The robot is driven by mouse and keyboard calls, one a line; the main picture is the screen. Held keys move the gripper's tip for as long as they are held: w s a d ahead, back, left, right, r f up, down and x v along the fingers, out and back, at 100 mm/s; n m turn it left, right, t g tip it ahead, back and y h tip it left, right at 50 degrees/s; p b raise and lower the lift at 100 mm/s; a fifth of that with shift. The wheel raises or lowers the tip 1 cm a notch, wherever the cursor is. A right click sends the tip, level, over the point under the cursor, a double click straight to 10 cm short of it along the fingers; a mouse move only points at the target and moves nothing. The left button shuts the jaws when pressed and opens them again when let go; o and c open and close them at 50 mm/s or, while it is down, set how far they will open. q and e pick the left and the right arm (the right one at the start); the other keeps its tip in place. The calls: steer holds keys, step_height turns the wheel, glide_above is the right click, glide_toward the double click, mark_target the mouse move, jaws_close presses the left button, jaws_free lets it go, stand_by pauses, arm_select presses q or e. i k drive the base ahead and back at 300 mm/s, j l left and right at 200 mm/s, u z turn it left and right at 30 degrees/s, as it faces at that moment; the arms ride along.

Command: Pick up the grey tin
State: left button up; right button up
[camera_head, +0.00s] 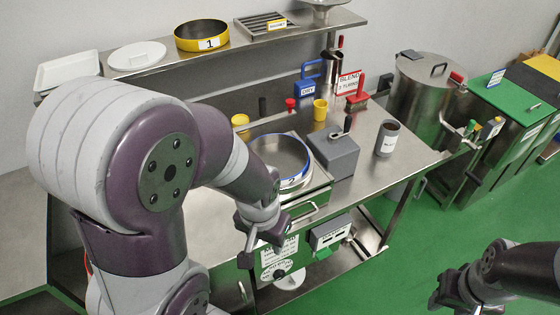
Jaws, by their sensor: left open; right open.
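The grey tin (388,139), a dark upright cylinder with a white label, stands on the steel bench near its right end. My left gripper (252,246) is open and empty at the bench's front edge, well to the left of the tin and nearer to me. My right gripper (438,302) is open at the bottom right, over the green floor, apart from the bench and the tin. Its fingertips are partly cut off by the picture's edge.
A grey box (335,156) with a black-knobbed lever stands just left of the tin. A blue-rimmed round pan (279,160), a yellow cup (320,110) and a red-handled stamp (357,94) are on the bench. A large steel drum (424,90) stands to the right.

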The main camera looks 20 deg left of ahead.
mark_target(390, 128)
steer(key=i+l+u, duration=0.1)
steer(key=i+l, duration=0.15)
steer(key=i+l+u, duration=0.15)
steer(key=l, duration=0.25)
steer(key=i+l+u, duration=0.15)
steer(key=i, duration=0.35)
steer(key=i+l+u, duration=0.15)
steer(key=i+l, duration=0.2)
steer(key=i, duration=0.1)
